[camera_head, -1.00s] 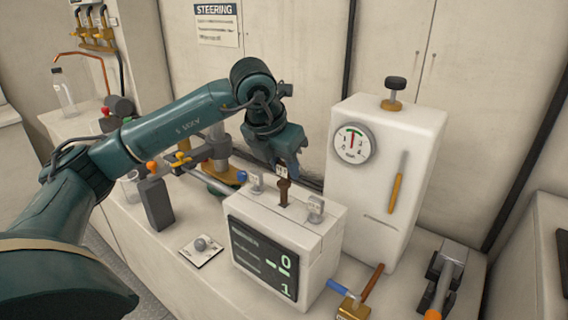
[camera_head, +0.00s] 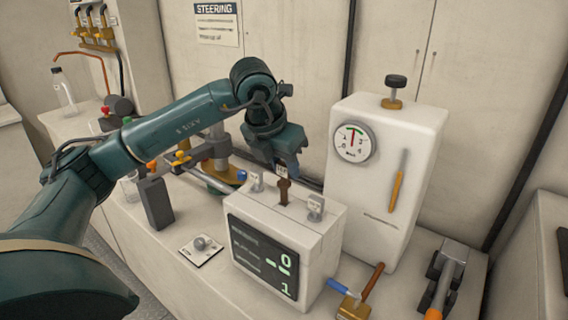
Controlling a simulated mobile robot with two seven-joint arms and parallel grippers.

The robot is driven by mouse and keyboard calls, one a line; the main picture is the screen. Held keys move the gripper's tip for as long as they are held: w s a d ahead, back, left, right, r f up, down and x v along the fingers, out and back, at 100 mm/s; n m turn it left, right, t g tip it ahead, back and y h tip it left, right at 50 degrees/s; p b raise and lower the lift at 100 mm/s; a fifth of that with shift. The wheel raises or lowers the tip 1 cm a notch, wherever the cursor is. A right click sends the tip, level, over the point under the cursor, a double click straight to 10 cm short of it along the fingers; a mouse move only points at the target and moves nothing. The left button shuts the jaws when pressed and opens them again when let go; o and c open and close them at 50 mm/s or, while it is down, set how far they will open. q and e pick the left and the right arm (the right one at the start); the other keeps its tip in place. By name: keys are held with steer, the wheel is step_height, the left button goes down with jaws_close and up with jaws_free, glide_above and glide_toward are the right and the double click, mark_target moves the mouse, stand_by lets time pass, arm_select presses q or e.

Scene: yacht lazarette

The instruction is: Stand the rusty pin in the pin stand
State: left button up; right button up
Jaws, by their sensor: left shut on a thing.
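A rusty brown pin (camera_head: 283,190) shows upright at the top of a white box (camera_head: 318,236) with a dark display reading 0 and 1. My left gripper (camera_head: 282,168) comes down from behind over the box and is shut at the pin's upper end. A small white tag sits at that spot, and the fingertips are partly hidden. Two other small tagged grey pieces stand on the box top, left (camera_head: 256,182) and right (camera_head: 315,207) of the pin. I cannot tell whether the pin's lower end is seated in the box. My right gripper is out of view.
A tall white unit with a round gauge (camera_head: 354,141) stands close behind right. A brass block with blue and brown handles (camera_head: 353,306) and a grey clamp-like device (camera_head: 447,270) lie right. A dark block (camera_head: 156,203) and a small knob plate (camera_head: 201,250) are left.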

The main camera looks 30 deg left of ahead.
arm_select(q)
steer(key=shift+f+b, duration=0.85)
steer(key=shift+f, duration=0.1)
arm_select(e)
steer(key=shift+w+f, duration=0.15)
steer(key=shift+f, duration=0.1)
